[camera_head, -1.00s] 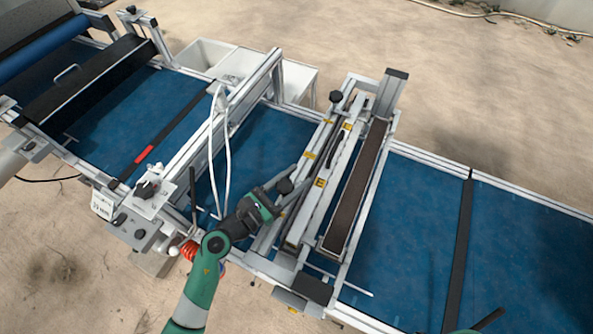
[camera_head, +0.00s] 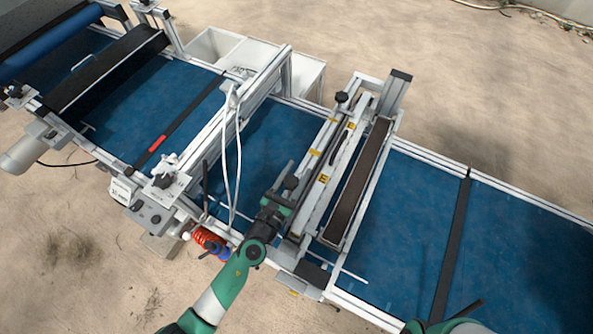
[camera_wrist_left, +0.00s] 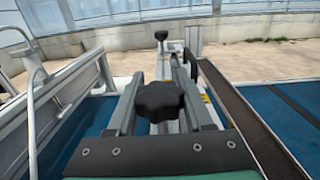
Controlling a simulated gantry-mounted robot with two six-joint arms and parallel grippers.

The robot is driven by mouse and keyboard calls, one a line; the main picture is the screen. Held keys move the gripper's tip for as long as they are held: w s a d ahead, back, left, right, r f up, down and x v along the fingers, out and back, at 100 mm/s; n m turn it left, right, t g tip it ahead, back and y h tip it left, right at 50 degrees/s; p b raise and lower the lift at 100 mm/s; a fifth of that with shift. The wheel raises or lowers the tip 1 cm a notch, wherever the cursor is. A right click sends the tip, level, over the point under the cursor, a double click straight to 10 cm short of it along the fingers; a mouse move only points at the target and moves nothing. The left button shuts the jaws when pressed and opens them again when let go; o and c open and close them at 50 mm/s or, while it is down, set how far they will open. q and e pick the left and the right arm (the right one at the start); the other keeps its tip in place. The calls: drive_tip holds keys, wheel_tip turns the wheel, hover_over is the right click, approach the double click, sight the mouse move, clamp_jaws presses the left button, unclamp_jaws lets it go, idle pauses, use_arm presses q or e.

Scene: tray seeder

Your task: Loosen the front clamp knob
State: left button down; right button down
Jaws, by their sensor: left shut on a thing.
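The front clamp knob (camera_head: 291,182) is black and lobed, at the near end of the silver seeder bar assembly (camera_head: 318,185) in the head view. In the left wrist view the knob (camera_wrist_left: 160,101) sits between my two grey fingers. My left gripper (camera_head: 286,188) is shut on the knob from the front, one finger on each side. The knob's stem is hidden below it. Part of my right arm shows at the bottom right edge of the head view; its jaws cannot be made out.
A second black knob (camera_head: 341,97) stands at the far end of the assembly. A dark brown bar (camera_head: 358,185) runs along its right side. White hoses (camera_head: 237,150) hang on the frame to the left.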

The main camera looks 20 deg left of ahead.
use_arm(q)
drive_tip(key=shift+f, duration=0.1)
drive_tip(key=shift+c, duration=1.5)
unclamp_jaws()
drive_tip(key=s, duration=1.1)
drive_tip(key=shift+s+a, duration=0.3)
drive_tip(key=shift+a, duration=0.05)
